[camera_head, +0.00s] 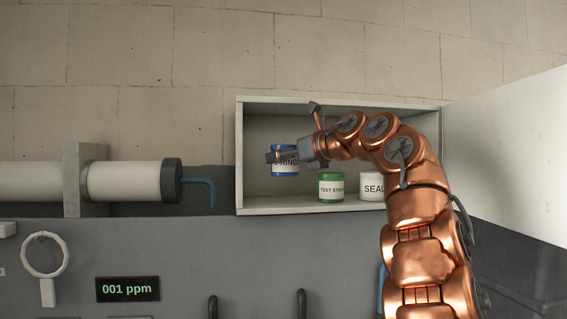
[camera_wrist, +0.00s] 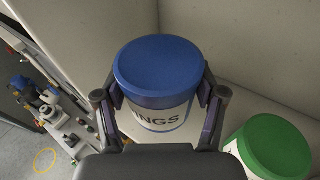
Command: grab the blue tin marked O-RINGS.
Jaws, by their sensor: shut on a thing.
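The blue tin marked O-RINGS (camera_head: 285,170) is at the left inside the open wall cabinet, its label partly covered by my gripper in the head view. In the wrist view its blue lid (camera_wrist: 158,65) and a white label ending in "NGS" show. My gripper (camera_head: 283,157) is shut on the tin, with one finger on each side of it just below the lid, as the wrist view shows (camera_wrist: 160,100). In the head view the tin's base appears higher than that of the green tin; I cannot tell how far it is above the shelf.
A green tin marked TEST STRIPS (camera_head: 331,187) stands right of the blue tin, and a white tin marked SEAL (camera_head: 372,187) is farther right, partly behind my arm. The cabinet (camera_head: 240,155) has its door (camera_head: 510,150) open to the right. A pipe with a blue handle (camera_head: 200,181) is at left.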

